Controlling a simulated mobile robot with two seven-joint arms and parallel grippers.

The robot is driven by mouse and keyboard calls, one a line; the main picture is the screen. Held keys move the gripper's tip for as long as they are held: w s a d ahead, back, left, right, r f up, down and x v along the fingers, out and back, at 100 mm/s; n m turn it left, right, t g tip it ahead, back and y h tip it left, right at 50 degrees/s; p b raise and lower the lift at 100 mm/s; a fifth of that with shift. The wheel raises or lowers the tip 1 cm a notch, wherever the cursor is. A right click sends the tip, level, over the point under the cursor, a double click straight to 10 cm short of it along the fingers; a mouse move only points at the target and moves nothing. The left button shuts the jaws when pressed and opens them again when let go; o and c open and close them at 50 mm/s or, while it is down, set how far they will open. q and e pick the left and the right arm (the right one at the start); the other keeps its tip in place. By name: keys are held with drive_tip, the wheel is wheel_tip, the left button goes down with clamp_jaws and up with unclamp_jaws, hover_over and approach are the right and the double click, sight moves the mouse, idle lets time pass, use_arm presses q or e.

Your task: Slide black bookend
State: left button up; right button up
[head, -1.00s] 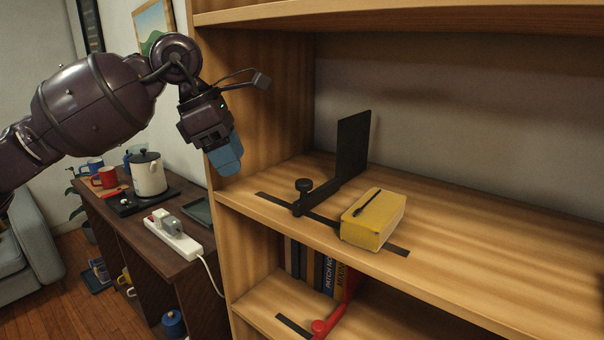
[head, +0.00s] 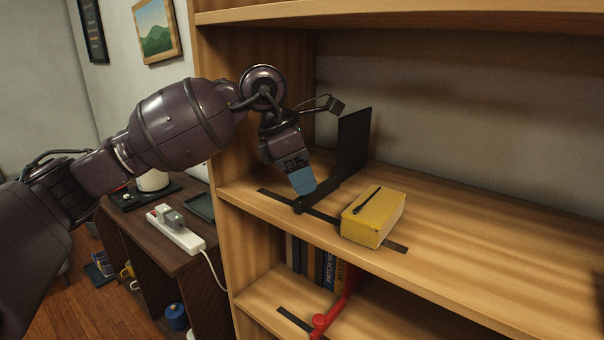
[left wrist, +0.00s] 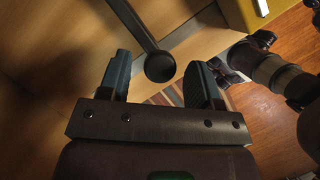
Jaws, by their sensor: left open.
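The black bookend (head: 354,142) has an upright plate at the back of the upper shelf. Its arm runs forward to a round knob, which shows in the left wrist view (left wrist: 160,67). My left gripper (head: 303,184) points down over the knob end, hiding most of the knob in the head view. In the left wrist view the gripper (left wrist: 161,80) is open, with the knob showing between its blue fingers; I cannot tell whether they touch it. My right gripper (left wrist: 230,76) seems to show partly behind a left finger, its jaws unclear.
A yellow block (head: 372,222) with a black pen-like thing on top stands right of the knob, over a dark strip (head: 396,247) in the shelf. A red bookend (head: 335,308) and books (head: 318,268) are below. The upper shelf's right side is clear.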

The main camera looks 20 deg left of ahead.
use_arm(q)
drive_tip(key=shift+f, duration=0.1)
drive_tip(key=shift+c, duration=1.4)
drive_tip(key=c, duration=0.7)
clamp_jaws()
drive_tip(key=w+a, duration=0.1)
drive_tip(key=a, duration=0.1)
drive_tip(key=w+a+b, duration=0.1)
drive_tip(key=a, duration=0.4)
drive_tip(key=shift+w+a, duration=0.15)
drive_tip(key=shift+w, duration=0.25)
drive_tip(key=shift+w+a, duration=0.1)
drive_tip(key=shift+a, duration=0.15)
use_arm(e)
drive_tip(key=shift+s+f, duration=0.3)
drive_tip(key=shift+f, duration=0.35)
drive_tip(key=shift+s+f, duration=0.3)
drive_tip(key=shift+f, duration=0.3)
